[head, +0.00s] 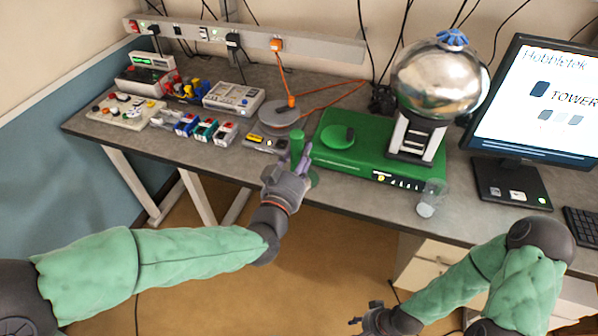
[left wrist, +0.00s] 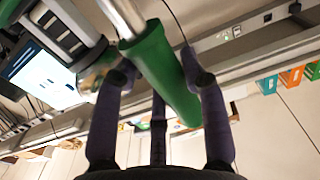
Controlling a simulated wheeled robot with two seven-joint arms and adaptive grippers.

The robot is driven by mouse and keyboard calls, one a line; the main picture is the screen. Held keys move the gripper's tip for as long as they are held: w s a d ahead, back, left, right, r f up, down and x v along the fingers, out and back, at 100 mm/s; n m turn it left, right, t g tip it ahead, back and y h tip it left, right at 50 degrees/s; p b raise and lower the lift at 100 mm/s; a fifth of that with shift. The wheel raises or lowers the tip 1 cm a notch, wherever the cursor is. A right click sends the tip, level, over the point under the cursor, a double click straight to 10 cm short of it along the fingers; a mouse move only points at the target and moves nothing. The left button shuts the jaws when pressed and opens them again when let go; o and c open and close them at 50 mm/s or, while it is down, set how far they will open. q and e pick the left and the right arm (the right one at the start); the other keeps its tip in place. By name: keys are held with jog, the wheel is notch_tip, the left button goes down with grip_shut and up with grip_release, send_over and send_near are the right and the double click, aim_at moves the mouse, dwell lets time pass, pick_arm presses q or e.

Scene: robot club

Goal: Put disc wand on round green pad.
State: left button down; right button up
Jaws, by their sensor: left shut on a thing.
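My left gripper (head: 299,167) is at the front edge of the desk, shut on the green handle of the disc wand (head: 297,143). In the left wrist view, the green handle (left wrist: 162,72) is between the fingers and a silver rod runs from its end out of the picture; I cannot make out the disc. A round green pad (head: 333,137) is on top of the green box (head: 372,152), to the right of my left gripper. My right gripper (head: 368,316) is low at the bottom, off the desk, and looks open and empty.
A large silver sphere (head: 437,80) on a stand rises at the right of the green box. Small devices (head: 205,127) crowd the desk's left; a monitor (head: 540,105) stands right.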

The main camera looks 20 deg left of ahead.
pick_arm(q)
jog(key=w+a+f+b, duration=0.1)
jog(key=w+f+b, duration=0.5)
jog(key=w+f, duration=0.6)
jog(key=shift+w+a+f, duration=0.3)
jog(key=shift+w+f, duration=0.05)
jog(key=shift+w, duration=0.5)
jog(key=shift+f+b, duration=0.15)
jog(key=shift+b, duration=0.25)
jog(key=c, duration=0.7)
grip_release()
